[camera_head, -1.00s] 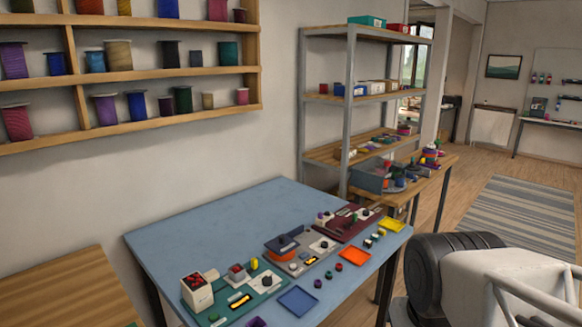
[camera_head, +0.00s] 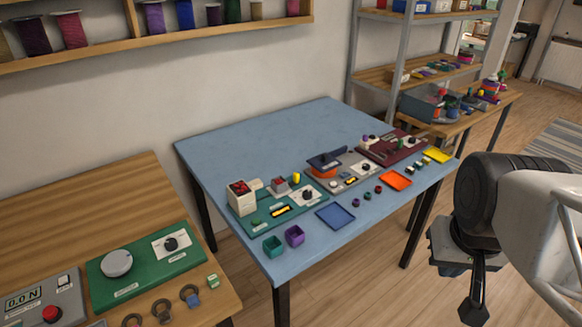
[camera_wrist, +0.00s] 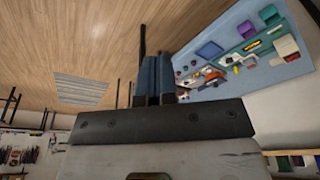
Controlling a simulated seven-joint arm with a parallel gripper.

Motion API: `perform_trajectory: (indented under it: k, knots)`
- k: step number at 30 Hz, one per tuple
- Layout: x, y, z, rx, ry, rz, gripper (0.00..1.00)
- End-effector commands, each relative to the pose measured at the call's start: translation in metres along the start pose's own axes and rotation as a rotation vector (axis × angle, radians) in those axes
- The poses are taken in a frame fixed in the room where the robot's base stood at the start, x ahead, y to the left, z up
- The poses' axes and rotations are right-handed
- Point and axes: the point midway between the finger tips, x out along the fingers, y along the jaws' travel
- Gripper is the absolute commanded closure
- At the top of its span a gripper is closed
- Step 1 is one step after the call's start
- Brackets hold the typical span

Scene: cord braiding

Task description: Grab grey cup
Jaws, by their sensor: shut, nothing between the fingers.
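I cannot make out a grey cup in either view. Two small open square cups, one teal (camera_head: 273,246) and one purple (camera_head: 294,236), stand at the near left edge of the blue table (camera_head: 290,130). My gripper (camera_head: 475,305) hangs at the right of the head view, in front of the table's right side and apart from everything. In the wrist view my gripper's fingers (camera_wrist: 157,78) are together with nothing between them.
The blue table holds a green board (camera_head: 262,226), a grey board, a maroon board (camera_head: 393,147), a blue tray (camera_head: 335,216), an orange tray (camera_head: 396,180) and a yellow tray (camera_head: 437,155). A wooden bench (camera_head: 90,215) stands at left. The blue table's back is clear.

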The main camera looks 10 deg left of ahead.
Motion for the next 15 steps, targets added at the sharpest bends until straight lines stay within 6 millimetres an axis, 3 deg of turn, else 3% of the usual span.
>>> perform_trajectory:
  k: [8, 15]
  knots:
    - [0.0, 0.0, 0.0, 0.0, 0.0, 0.0, 1.0]
    - [0.0, 0.0, 0.0, 0.0, 0.0, 0.0, 0.65]
